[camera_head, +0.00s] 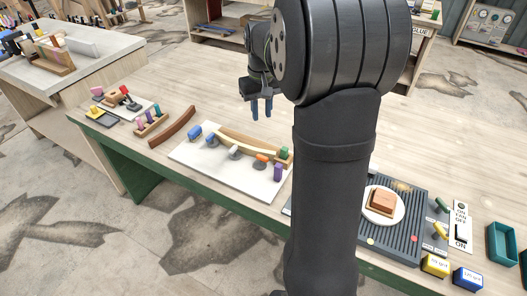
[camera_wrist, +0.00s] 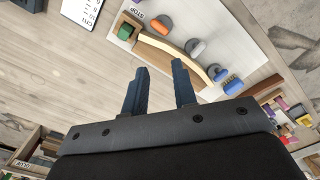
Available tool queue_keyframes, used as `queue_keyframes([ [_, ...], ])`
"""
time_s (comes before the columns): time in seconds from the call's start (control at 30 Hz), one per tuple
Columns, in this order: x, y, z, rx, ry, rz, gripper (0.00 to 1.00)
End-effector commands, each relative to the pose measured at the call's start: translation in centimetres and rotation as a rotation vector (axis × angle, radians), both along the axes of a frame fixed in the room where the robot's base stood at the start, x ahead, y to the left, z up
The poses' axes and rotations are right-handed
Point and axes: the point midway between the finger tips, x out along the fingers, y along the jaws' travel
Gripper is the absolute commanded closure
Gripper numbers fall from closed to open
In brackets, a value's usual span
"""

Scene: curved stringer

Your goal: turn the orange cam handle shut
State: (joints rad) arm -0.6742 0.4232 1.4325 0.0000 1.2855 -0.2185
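The orange cam handle (camera_head: 262,157) sits on a grey round base near the right end of the white board (camera_head: 245,184). It also shows in the wrist view (camera_wrist: 158,27), near the top, beyond the fingertips. A pale curved strip (camera_head: 238,144) runs along the board beside the cams; in the wrist view the strip (camera_wrist: 172,47) lies between the gripper and the orange handle. My gripper (camera_head: 261,115) is open and empty, with its fingers pointing down over the table behind the board. In the wrist view its two fingers (camera_wrist: 159,66) are apart, clear of the handle.
A purple block (camera_head: 278,172) and a green block (camera_head: 284,153) stand close to the orange handle. Blue pieces (camera_head: 194,132) are at the board's left end. A dark slatted panel (camera_head: 402,215) lies to the right. The table behind the board is clear.

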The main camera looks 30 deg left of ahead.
Motion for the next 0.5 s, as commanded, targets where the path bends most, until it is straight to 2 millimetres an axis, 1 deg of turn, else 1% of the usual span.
queue_keyframes([
  [0.1,-0.03,-0.09,0.14,0.0,0.0,0.237,0.75],
  [0.23,-0.07,-0.15,0.25,0.0,0.0,0.46,0.75],
  [0.3,-0.08,-0.18,0.29,-0.001,0.0,0.549,0.75],
  [0.4,-0.1,-0.2,0.33,-0.001,0.0,0.634,0.75],
  [0.5,-0.1,-0.22,0.19,0.0,0.001,0.674,0.75],
])
